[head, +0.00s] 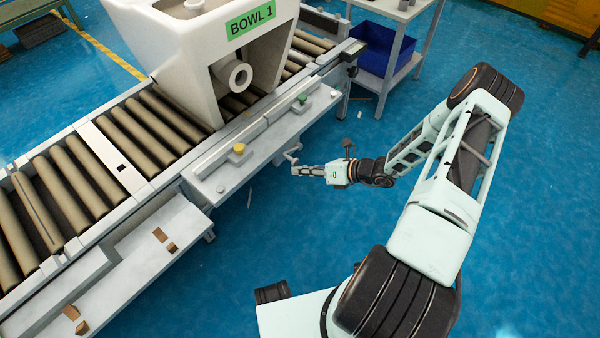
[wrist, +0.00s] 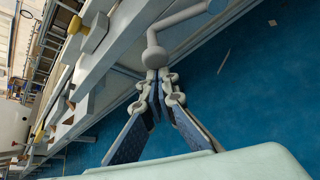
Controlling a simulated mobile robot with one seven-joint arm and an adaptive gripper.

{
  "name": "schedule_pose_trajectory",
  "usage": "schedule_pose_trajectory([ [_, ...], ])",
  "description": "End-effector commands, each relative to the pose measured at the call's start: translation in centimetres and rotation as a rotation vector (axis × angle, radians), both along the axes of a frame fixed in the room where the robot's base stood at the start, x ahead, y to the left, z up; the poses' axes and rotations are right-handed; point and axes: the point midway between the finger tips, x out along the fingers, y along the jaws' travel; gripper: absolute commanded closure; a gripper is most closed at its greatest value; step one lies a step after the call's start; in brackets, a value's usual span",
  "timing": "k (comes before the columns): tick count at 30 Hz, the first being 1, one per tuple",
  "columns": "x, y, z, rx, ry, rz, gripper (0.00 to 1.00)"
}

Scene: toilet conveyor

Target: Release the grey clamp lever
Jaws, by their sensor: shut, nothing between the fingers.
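The grey clamp lever (head: 291,155) sticks out from the front side of the conveyor's control ledge, below the green and yellow knobs. In the wrist view the lever (wrist: 178,20) is a cranked grey bar with rounded joints, at the top middle. My gripper (head: 293,170) is just in front of and below the lever in the head view. In the wrist view my gripper's fingertips (wrist: 158,74) are together just below the lever's lower rounded end, with nothing between them. I cannot tell whether the tips touch the lever.
A white toilet bowl labelled BOWL 1 (head: 212,60) stands on the roller conveyor (head: 110,163). The ledge carries a yellow knob (head: 239,148) and a green knob (head: 302,98). A blue bin (head: 380,50) sits on a cart at the back. Blue floor (head: 250,240) below my gripper is mostly clear.

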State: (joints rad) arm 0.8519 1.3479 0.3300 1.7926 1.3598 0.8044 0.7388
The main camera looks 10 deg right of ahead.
Motion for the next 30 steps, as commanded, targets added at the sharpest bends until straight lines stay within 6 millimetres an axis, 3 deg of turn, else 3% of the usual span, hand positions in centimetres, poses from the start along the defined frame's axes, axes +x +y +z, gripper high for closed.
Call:
schedule_pose_trajectory([
  [21,1.7,-2.3,4.4,0.51,0.371,-0.001,1.0],
  [30,2.2,-3.1,5.5,0.587,0.427,-0.002,1.0],
])
